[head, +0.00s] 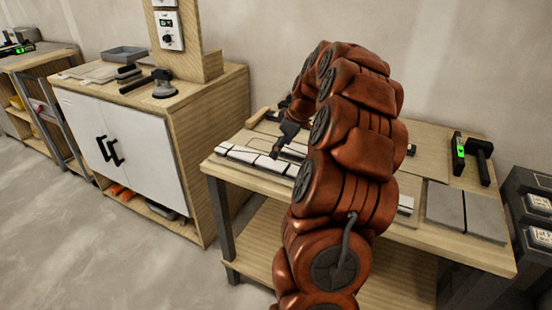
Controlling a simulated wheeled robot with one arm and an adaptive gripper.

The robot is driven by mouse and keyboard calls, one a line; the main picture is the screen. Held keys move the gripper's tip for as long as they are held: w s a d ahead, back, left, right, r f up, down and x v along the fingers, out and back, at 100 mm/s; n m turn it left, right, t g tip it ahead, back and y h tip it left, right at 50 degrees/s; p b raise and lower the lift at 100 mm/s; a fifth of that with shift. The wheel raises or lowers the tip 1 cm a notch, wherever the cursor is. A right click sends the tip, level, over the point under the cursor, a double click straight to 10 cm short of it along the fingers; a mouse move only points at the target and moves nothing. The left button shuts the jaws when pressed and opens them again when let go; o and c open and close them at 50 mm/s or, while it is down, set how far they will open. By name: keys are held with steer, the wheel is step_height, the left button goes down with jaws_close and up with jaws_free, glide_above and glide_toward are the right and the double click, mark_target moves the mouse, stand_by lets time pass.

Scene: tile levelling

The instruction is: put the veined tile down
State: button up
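My gripper (278,150) points down at the row of white tiles (242,154) on the wooden workbench (440,243). Its dark fingers are small in the head view and partly hidden, so I cannot tell whether they are open or hold anything. The tips look close to the tiles' top surface; I cannot tell whether they touch. Dark lines separate the tiles. No veining can be made out, so I cannot pick out the veined tile. My copper-coloured arm hides the middle of the bench and much of the row.
Two grey slabs (445,205) lie at the bench's right, with a green-lit level (458,150) and a black mallet (480,160) behind. Black cases (530,215) stand further right. A cabinet (125,150) with tools on top stands left. Open floor lies at front left.

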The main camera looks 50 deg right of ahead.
steer(key=shift+v, duration=2.75)
steer(key=s+a+f+g+y, duration=0.1)
steer(key=s+a+g, duration=0.1)
steer(key=a, duration=1.2)
steer(key=s+a+f+g, duration=0.1)
steer(key=s+a, duration=0.2)
steer(key=a, duration=1.1)
steer(key=s+a+f+m+g, duration=0.1)
steer(key=s+a+f, duration=0.1)
steer(key=s, duration=0.5)
steer(key=s+a+f+m+g+h, duration=0.1)
steer(key=s+a+f, duration=0.1)
steer(key=s+a, duration=0.3)
steer(key=s+a+f+m+g+h, duration=0.1)
steer(key=s+a+f+g, duration=0.1)
steer(key=s, duration=0.7)
steer(key=shift+s+a+f, duration=0.3)
steer(key=shift+s+a, duration=0.1)
steer(key=shift+a, duration=0.5)
step_height(320, 180, up, 15)
steer(key=t+p, duration=0.1)
steer(key=p, duration=1.2)
steer(key=shift+w+f, duration=0.15)
steer(key=shift+w, duration=0.3)
